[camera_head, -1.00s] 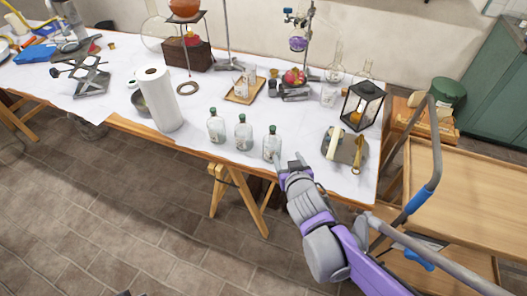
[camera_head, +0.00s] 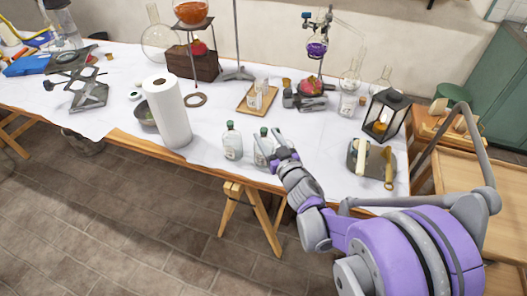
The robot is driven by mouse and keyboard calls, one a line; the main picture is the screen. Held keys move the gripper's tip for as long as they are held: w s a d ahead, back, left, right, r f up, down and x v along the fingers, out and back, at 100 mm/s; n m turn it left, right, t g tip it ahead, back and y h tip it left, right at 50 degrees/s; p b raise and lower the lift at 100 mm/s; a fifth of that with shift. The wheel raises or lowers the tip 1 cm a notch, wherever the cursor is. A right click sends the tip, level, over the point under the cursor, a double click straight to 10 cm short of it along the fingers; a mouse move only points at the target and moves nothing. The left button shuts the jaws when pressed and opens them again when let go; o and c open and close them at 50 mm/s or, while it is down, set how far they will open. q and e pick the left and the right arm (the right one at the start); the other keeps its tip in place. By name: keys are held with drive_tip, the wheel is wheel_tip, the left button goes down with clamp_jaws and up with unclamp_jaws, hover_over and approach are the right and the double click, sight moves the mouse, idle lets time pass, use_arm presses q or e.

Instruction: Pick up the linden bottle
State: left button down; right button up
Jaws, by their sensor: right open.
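Clear glass bottles with green caps and pale labels stand upright near the front edge of the white-covered table. The left one (camera_head: 232,142) is in full view. The one beside it (camera_head: 262,148) is partly covered by my right gripper. A third bottle, seen earlier to their right, is hidden behind my gripper and wrist. The labels are too small to read, so I cannot tell which is the linden bottle. My right gripper (camera_head: 279,148) is open, at the bottles' right end; I cannot tell whether the hidden bottle is between its fingers. My left gripper is not in view.
A paper towel roll (camera_head: 167,113) stands left of the bottles. A wooden tray (camera_head: 243,107) with small glassware lies behind them. A dark lantern (camera_head: 386,117) and a board with tools (camera_head: 360,163) are to the right. The cloth between is fairly clear.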

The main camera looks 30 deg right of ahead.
sight(262, 129)
drive_tip(key=shift+w+d+f, duration=0.25)
drive_tip(key=shift+w+d, duration=0.1)
drive_tip(key=shift+w, duration=0.35)
drive_tip(key=w, duration=0.5)
drive_tip(key=shift+d+f, duration=0.1)
drive_tip(key=shift+d, duration=0.1)
drive_tip(key=shift+c, duration=0.2)
clamp_jaws()
idle(0.5)
